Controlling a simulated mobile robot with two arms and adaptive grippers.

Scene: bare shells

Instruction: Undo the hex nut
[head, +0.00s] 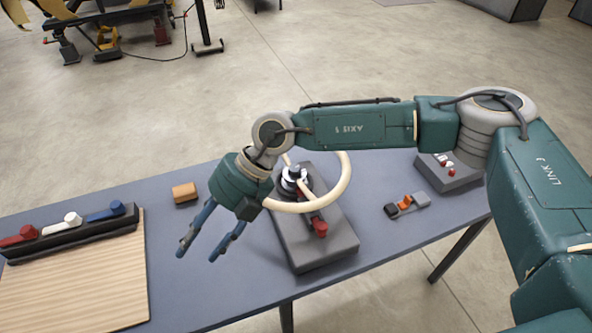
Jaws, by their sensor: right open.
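A dark grey block-shaped fixture (315,250) stands on the blue-grey table. On its top is a black round part with a small silver piece (294,172), which looks like the hex nut, though it is too small to be sure. A red knob (320,229) sits nearer the block's front. My right gripper (198,253) is open and empty, left of the fixture, with its two blue fingers pointing down and to the left over the table. A cream ring or hose (345,178) curves across the fixture and hides part of it. My left gripper is not in view.
A black rack (80,238) with red, white and blue handled pieces lies at left by a wooden board (80,290). A tan block (185,192) sits behind the gripper. A small black, orange and grey item (405,204) and a grey box (460,180) are at right.

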